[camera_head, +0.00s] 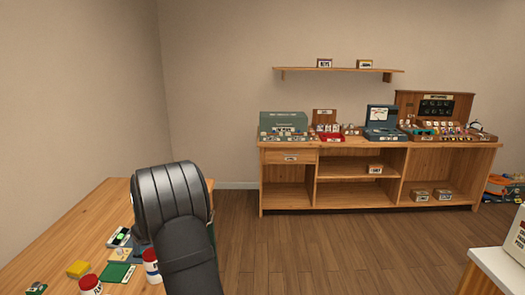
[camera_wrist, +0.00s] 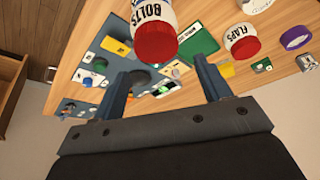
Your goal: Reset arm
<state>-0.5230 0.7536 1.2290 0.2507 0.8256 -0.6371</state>
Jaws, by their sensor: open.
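In the wrist view my gripper (camera_wrist: 163,85) is open, its two blue fingers apart with nothing held between them. A white jar with a red lid labelled BOLTS (camera_wrist: 153,28) shows just beyond the fingers, apart from them as far as I can tell. A second red-lidded jar labelled FLAPS (camera_wrist: 242,40) stands to the right. In the head view my dark arm rises over the wooden table (camera_head: 70,228) at lower left and hides part of it. The gripper's fingers are hidden there.
The table holds a yellow block (camera_head: 79,268), a green card (camera_head: 117,273) and several small parts. A wooden shelf counter (camera_head: 290,195) with boxes stands at the back wall. A white-topped counter (camera_head: 500,268) is at lower right. Open floor (camera_head: 340,245) lies between.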

